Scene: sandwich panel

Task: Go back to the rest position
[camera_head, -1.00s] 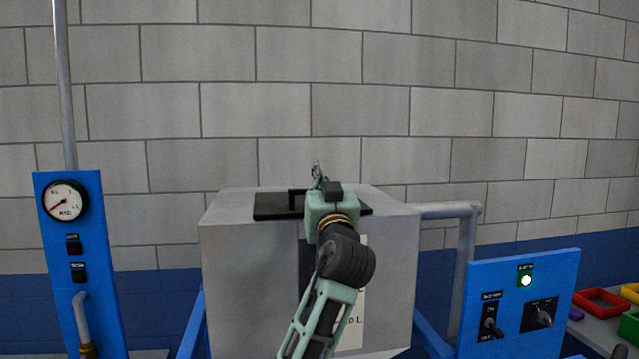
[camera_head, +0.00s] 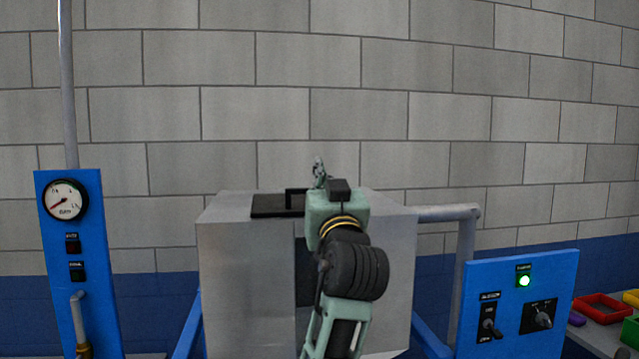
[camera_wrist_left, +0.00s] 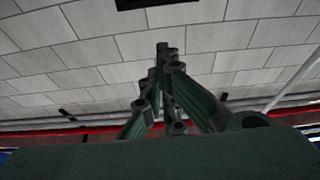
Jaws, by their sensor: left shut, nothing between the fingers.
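My left gripper (camera_head: 319,168) is above and in front of the grey box, pointing away toward the wall, small and partly hidden behind its own pale green wrist. In the left wrist view its dark green fingers (camera_wrist_left: 163,50) are closed together with nothing between them. The arm comes up from the bottom middle of the head view. The grey box (camera_head: 246,270) has a black plate with a handle (camera_head: 268,207) on its top. My arm covers part of the box front. My right gripper is not in view.
A blue panel with a gauge (camera_head: 85,255) and a vertical pipe stands left. A blue switch panel (camera_head: 510,300) with a lit green button stands right. A grey pipe (camera_head: 465,255) runs beside the box. Red (camera_head: 601,308) and green bins are at far right. A block wall stands behind.

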